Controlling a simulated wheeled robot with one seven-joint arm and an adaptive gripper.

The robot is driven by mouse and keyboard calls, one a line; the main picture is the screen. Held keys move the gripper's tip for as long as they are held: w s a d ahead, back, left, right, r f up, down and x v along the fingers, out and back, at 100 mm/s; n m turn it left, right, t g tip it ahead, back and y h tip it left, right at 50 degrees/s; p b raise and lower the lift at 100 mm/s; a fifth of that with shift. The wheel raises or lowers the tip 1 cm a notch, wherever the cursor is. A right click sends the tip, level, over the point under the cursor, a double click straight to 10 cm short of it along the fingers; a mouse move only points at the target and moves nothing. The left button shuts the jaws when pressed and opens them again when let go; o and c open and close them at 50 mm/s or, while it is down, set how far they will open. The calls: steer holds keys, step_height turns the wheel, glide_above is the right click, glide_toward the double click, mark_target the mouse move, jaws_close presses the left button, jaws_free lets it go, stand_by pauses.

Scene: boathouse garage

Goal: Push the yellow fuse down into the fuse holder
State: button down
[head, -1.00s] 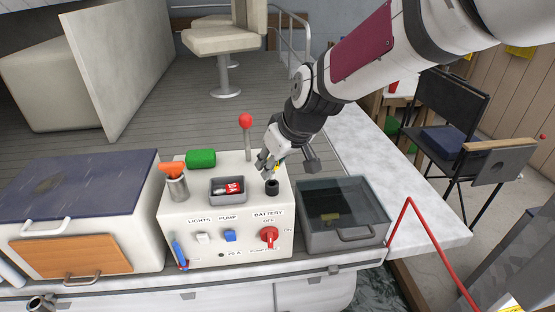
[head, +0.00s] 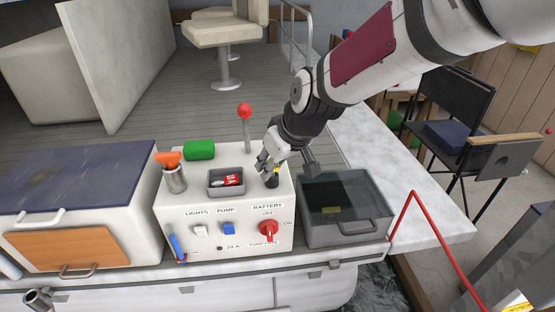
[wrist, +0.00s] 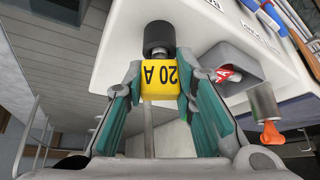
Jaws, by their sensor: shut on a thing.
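The yellow fuse (wrist: 160,80), marked 20 A, is gripped between the fingertips of my gripper (wrist: 159,90) in the wrist view. The black round fuse holder (wrist: 158,38) stands on the white console, right at the fuse's far end. In the head view my gripper (head: 270,168) is just above the holder (head: 272,182), with a bit of the yellow fuse (head: 277,169) showing. The fuse is in line with the holder and very close to it or touching; how far it sits inside, I cannot tell.
A clear-lidded box (head: 345,236) stands close right.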

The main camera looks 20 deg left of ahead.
steer(key=shift+f+b, duration=0.35)
steer(key=shift+f, duration=0.15)
steer(key=c, duration=1.3)
jaws_free()
steer(key=shift+f, duration=0.2)
steer(key=shift+o, duration=0.3)
steer(key=shift+r, duration=0.15)
steer(key=shift+d+r, duration=0.1)
steer(key=shift+r, duration=0.15)
steer(key=v, duration=1.1)
steer(key=shift+r, duration=0.15)
steer(key=shift+s+d, duration=0.1)
